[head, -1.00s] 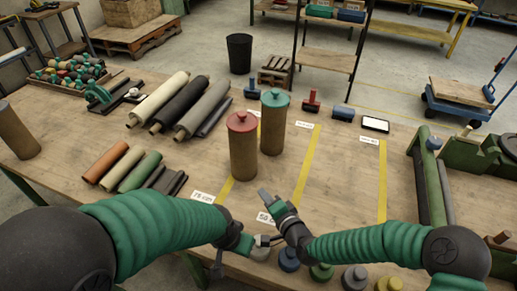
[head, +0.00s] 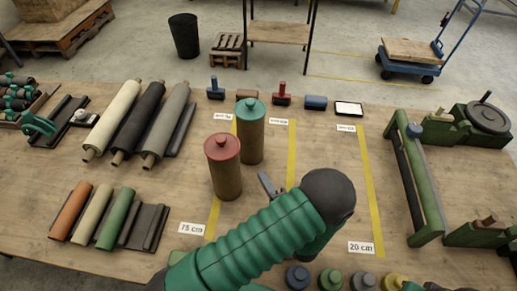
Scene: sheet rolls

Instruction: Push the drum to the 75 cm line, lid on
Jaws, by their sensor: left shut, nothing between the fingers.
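A brown drum with a red lid (head: 226,170) stands upright, its base overlapping the yellow 75 cm line (head: 212,218). A second brown drum with a teal lid (head: 250,135) stands upright just behind and to the right, between the 75 cm line and the middle yellow line (head: 292,155). Both lids are on. My left arm reaches in from the bottom left. My left gripper (head: 267,184) is shut and empty, right of the red-lidded drum's base and apart from it. My arm hides part of the gripper and the near end of the middle line. My right gripper is not in view.
Sheet rolls (head: 132,122) and short coloured rolls (head: 92,212) lie at left. The 20 cm line (head: 371,200) is at right, beside a green roller frame (head: 426,190). Coloured knobs (head: 331,280) line the front.

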